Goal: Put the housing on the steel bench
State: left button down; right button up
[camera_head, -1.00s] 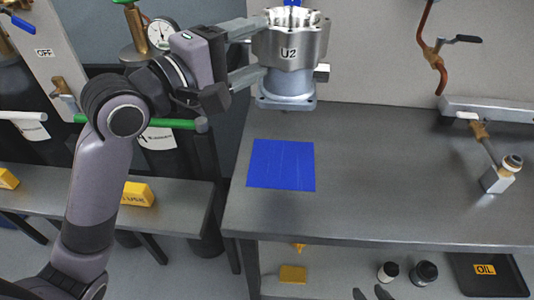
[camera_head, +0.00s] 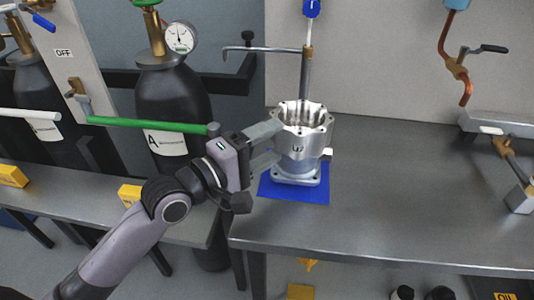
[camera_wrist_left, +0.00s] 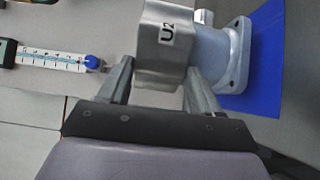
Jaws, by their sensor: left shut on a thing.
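The housing (camera_head: 300,146) is a silver machined body marked U2, upright with its open scalloped top up and a square flange at its base. My left gripper (camera_head: 280,142) reaches in from the left and is shut on the housing's body. The flange is over the blue mat (camera_head: 318,192) on the steel bench (camera_head: 420,190); I cannot tell whether it touches. In the left wrist view the housing (camera_wrist_left: 165,45) sits between the fingers, with its flange beside the blue mat (camera_wrist_left: 265,70). My right gripper is not in view.
A pipe with a blue handle (camera_head: 312,8) rises behind the housing. A gas cylinder with a gauge (camera_head: 180,37) and a green bar (camera_head: 150,125) stand at left. A valve fitting (camera_head: 520,190) lies at the bench's right. The bench between is clear.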

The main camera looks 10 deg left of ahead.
pick_arm(q)
jog(key=shift+f, duration=0.9)
jog(key=shift+c, duration=1)
grip_release()
jog(key=shift+f, duration=0.2)
jog(key=shift+s+a+r, duration=0.1)
jog(key=shift+r, duration=0.05)
jog(key=b+v, duration=0.1)
jog(key=v, duration=1)
jog(key=shift+s+a, duration=0.25)
jog(key=shift+a, duration=0.05)
